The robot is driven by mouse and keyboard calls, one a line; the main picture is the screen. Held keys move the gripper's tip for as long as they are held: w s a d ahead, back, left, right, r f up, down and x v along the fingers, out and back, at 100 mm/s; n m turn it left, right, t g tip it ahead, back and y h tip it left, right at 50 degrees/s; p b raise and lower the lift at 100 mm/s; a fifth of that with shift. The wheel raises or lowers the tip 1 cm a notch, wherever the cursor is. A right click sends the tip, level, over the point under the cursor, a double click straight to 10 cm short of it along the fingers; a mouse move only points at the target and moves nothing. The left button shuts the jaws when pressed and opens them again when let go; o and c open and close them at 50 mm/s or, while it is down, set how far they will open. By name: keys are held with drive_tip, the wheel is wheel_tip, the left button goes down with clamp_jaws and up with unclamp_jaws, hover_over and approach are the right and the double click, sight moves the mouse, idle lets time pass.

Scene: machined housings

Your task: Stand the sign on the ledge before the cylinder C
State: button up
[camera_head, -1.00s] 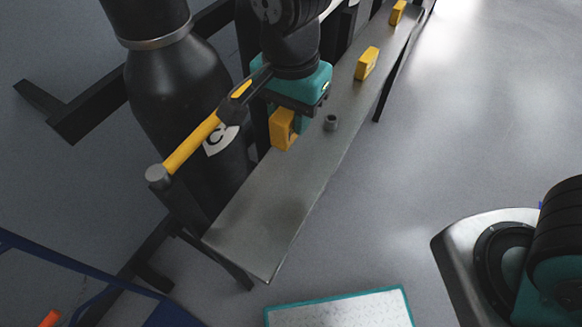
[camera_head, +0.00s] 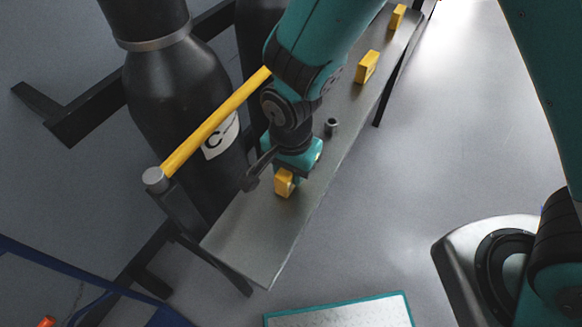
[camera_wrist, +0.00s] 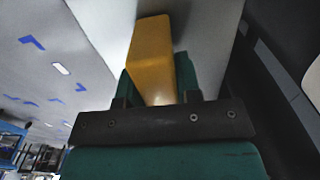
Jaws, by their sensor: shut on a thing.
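The yellow sign (camera_head: 284,184) is held in my gripper (camera_head: 287,172), low over the near part of the grey ledge (camera_head: 250,236). I cannot tell whether its lower edge touches the ledge. In the wrist view the sign (camera_wrist: 154,52) stands out between the green fingers of my gripper (camera_wrist: 156,88), which are shut on it. The dark cylinder C (camera_head: 165,95) stands behind the ledge, up and left of the sign. Its white label with the letter C (camera_head: 221,138) faces the ledge.
A yellow rail (camera_head: 205,132) with a grey end cap crosses in front of cylinder C. A small dark round part (camera_head: 331,126) and two other yellow signs, one nearer (camera_head: 367,67) and one farther (camera_head: 397,16), stand on the ledge. The ledge's near end is bare.

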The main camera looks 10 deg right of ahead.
drive_tip(key=shift+f, duration=0.2)
drive_tip(key=o, duration=0.9)
drive_tip(key=shift+o, duration=0.2)
drive_tip(key=shift+r, duration=0.1)
wheel_tip(320, 180, up, 12)
drive_tip(key=s+d+r+n+y, duration=0.4)
drive_tip(key=s+d+r+n, duration=0.6)
drive_tip(key=r+n, duration=0.2)
drive_tip(key=n, duration=0.2)
drive_tip(key=shift+s+n, duration=0.2)
drive_tip(key=shift+n, duration=0.2)
